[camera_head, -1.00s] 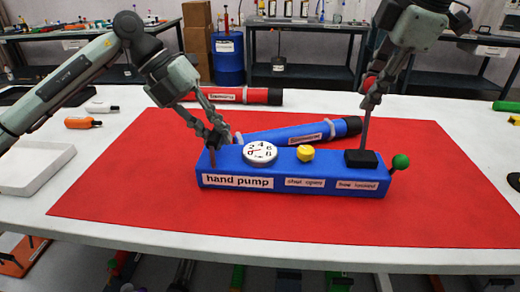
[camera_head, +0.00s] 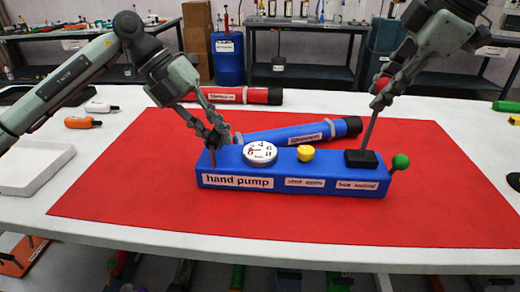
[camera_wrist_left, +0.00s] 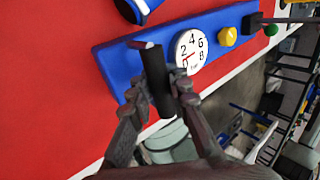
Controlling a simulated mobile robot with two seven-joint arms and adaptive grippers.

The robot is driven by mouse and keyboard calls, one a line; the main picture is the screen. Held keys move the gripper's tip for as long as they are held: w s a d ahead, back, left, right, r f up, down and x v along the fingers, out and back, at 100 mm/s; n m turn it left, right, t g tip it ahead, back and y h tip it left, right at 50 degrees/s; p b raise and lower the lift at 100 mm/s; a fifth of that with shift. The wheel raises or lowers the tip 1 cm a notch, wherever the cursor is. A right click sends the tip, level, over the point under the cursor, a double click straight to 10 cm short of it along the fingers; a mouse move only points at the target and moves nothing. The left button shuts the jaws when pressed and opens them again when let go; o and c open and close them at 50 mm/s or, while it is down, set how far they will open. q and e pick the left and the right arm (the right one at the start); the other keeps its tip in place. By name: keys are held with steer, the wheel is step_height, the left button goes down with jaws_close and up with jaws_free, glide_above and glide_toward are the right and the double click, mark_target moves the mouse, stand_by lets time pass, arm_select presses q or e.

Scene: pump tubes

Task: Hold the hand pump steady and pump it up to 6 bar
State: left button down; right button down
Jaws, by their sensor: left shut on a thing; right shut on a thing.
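The blue hand pump (camera_head: 285,172) sits on the red mat. Its round white gauge (camera_head: 260,153) also shows in the left wrist view (camera_wrist_left: 188,50), its red needle low, apparently between 0 and 2. My left gripper (camera_head: 215,138) is shut on the black upright grip (camera_wrist_left: 157,80) at the pump's left end. My right gripper (camera_head: 381,95) is shut on the pump lever (camera_head: 371,130) near its red knob (camera_head: 382,84). The lever rises from a black block (camera_head: 361,158) and leans right. A yellow knob (camera_head: 305,153) is on top; a green-knobbed stick (camera_head: 400,161) stands at the right end.
A blue tube (camera_head: 290,134) with a black end lies just behind the pump. A red tube (camera_head: 240,95) lies farther back. A white tray (camera_head: 35,168) is at the left. The red mat (camera_head: 300,220) is clear in front of the pump.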

steer(key=shift+d+f+y, duration=0.25)
steer(key=shift+d+y, duration=0.1)
steer(key=shift+d, duration=0.15)
steer(key=shift+d+f+y, duration=0.25)
steer(key=shift+d+y, duration=0.1)
steer(key=shift+d, duration=0.25)
steer(key=shift+d+f+y, duration=0.25)
steer(key=shift+d+y, duration=0.55)
steer(key=shift+m, duration=0.3)
steer(key=shift+d+f+y, duration=0.15)
steer(key=shift+d+y, duration=0.25)
steer(key=shift+r, duration=0.25)
